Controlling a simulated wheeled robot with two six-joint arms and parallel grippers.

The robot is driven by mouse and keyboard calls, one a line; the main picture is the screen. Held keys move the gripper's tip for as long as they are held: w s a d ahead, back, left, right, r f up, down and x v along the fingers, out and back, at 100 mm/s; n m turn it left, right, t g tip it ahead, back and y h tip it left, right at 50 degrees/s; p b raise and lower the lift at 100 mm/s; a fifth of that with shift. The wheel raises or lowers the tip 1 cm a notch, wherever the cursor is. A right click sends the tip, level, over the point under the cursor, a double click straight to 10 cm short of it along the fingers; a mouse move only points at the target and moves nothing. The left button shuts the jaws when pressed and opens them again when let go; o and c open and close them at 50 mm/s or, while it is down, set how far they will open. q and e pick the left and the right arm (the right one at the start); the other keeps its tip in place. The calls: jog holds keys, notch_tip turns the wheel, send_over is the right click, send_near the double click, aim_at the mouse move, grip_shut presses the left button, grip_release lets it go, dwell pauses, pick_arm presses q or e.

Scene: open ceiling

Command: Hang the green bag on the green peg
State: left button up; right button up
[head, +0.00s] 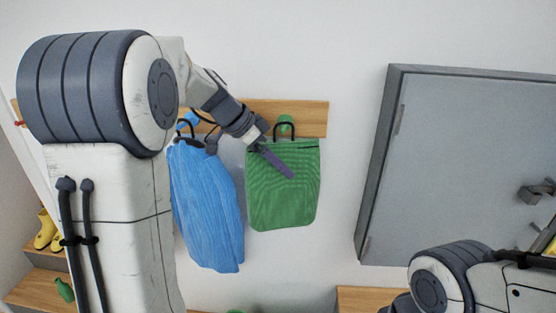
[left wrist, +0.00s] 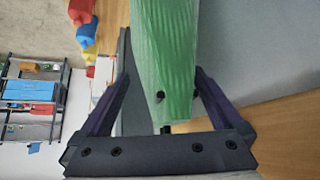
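The green bag (head: 283,190) hangs upright against the wall, below the wooden peg rail. Its black handle loop is at the green peg (head: 286,119) and looks to be around it, though I cannot tell for sure how it seats. My left gripper (head: 291,177) is in front of the bag's upper part, its dark finger pointing down and right. In the left wrist view the green bag (left wrist: 168,50) shows between the spread fingers of that gripper (left wrist: 163,74), which look open. My right gripper is not in view; only part of the right arm shows at lower right.
A blue bag (head: 207,210) hangs at the blue peg (head: 188,121), just left of the green bag. A grey cabinet (head: 460,170) is on the wall to the right. Yellow boots (head: 46,230) stand on a wooden shelf at far left. The wall between green bag and cabinet is clear.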

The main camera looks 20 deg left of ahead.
pick_arm(q)
jog(key=b+v, duration=0.3)
jog(key=v, duration=0.7)
jog(key=shift+a+r, duration=0.15)
jog(key=shift+r, duration=0.05)
jog(key=s+d+p+x, duration=0.1)
jog(key=p+x, duration=0.3)
jog(key=x, duration=0.5)
jog(key=shift+w+p, duration=0.15)
jog(key=shift+p, duration=0.2)
jog(key=shift+d+f, duration=0.1)
jog(key=shift+f, duration=0.15)
